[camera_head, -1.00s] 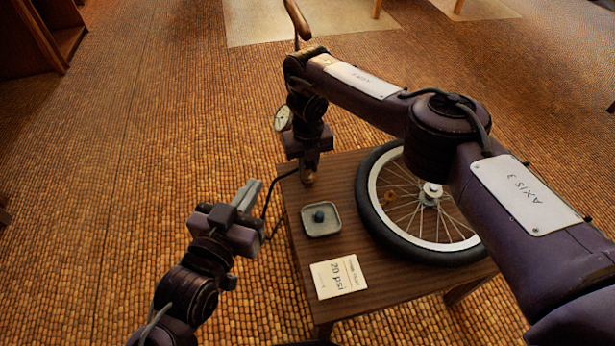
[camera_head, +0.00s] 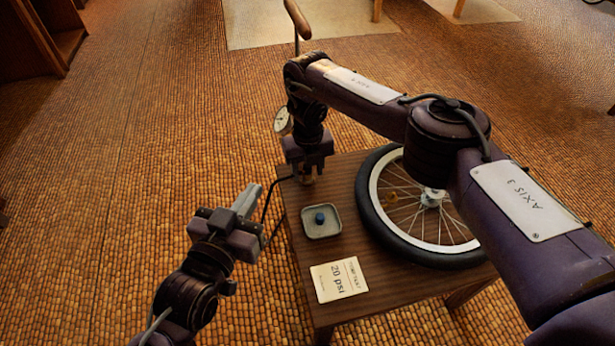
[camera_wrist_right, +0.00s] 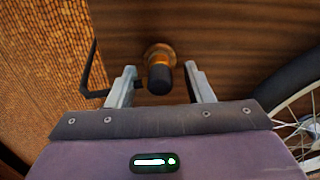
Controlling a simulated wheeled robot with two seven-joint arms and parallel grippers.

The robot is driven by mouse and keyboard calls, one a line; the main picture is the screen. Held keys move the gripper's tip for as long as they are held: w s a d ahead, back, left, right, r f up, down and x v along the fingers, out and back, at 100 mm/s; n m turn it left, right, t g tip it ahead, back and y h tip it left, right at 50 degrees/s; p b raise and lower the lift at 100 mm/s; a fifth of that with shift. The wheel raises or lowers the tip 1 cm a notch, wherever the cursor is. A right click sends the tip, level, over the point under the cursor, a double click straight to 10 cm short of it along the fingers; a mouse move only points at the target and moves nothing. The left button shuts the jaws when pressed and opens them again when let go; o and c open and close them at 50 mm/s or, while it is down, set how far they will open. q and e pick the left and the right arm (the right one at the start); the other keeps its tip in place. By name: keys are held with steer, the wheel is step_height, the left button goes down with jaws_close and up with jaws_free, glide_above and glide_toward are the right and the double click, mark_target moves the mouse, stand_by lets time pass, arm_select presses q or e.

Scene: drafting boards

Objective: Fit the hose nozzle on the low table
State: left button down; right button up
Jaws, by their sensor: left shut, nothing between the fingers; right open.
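The hose nozzle (camera_wrist_right: 159,68), a brass collar with a black end, stands between the fingers of my right gripper (camera_wrist_right: 160,85) in the right wrist view. The fingers are open, with a gap on each side of it. In the head view my right gripper (camera_head: 307,172) is low over the table's far left corner and mostly hides the nozzle. The thin black hose (camera_head: 268,200) hangs at the table's left edge. The wheel (camera_head: 364,199), with a black tyre and silver rim, lies flat on the low table (camera_head: 385,293). My left gripper (camera_head: 250,200) is shut and empty, left of the table.
A small grey tray (camera_head: 334,233) holding a blue cap (camera_head: 320,217) sits left of the wheel. A cream card (camera_head: 338,280) reading "20 psi" lies in front of it. A gauge (camera_head: 283,121) and a wooden handle (camera_head: 298,18) show behind my right arm. Open floor lies left.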

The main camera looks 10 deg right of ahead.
step_height(320, 180, up, 8)
steer(key=p, duration=0.3)
steer(key=shift+s+f, duration=0.1)
steer(key=shift+f, duration=0.05)
